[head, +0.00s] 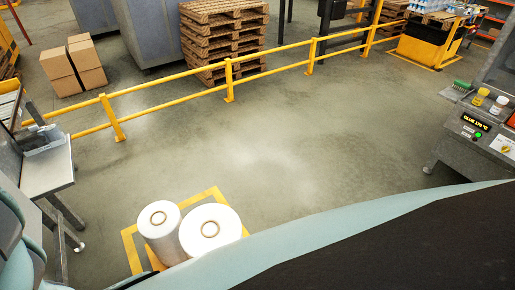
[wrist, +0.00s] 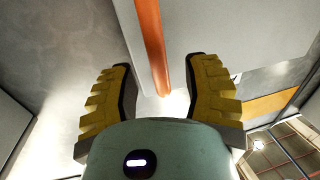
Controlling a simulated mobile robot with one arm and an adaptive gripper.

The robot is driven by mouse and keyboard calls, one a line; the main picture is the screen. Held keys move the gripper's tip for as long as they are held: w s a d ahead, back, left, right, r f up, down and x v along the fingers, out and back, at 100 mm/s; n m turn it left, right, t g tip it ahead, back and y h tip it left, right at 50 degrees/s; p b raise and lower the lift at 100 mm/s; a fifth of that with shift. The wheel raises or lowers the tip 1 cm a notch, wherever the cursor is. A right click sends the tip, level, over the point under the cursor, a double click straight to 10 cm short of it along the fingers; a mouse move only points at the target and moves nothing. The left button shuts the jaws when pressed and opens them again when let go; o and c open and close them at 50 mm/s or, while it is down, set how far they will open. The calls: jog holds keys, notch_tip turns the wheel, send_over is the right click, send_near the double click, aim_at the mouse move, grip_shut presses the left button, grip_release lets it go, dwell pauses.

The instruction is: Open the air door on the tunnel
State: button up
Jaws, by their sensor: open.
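My gripper (wrist: 160,62) shows in the wrist view, open, with a ridged yellow finger on each side. A long orange bar (wrist: 149,38) runs from the top edge down to the gap between the fingers, along the edge of a pale grey panel (wrist: 215,25). Neither finger appears to touch the bar; its depth relative to the fingertips is hard to judge. I cannot tell whether this bar or panel belongs to the tunnel's air door. No air door can be clearly made out in the head view, where a large part of my own body covers the lower right.
Two white rolls (head: 210,229) stand at the bottom on a yellow-marked floor square. A machine with a glue display (head: 475,123) stands at the right, a grey bench (head: 48,168) at the left. A yellow rail (head: 229,80) crosses the back. The middle floor is clear.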

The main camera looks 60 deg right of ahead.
jog(key=shift+w+a, duration=0.15)
jog(key=shift+a, duration=0.5)
jog(key=shift+w+a, duration=0.15)
jog(key=shift+a, duration=0.5)
jog(key=shift+o, duration=0.2)
grip_shut()
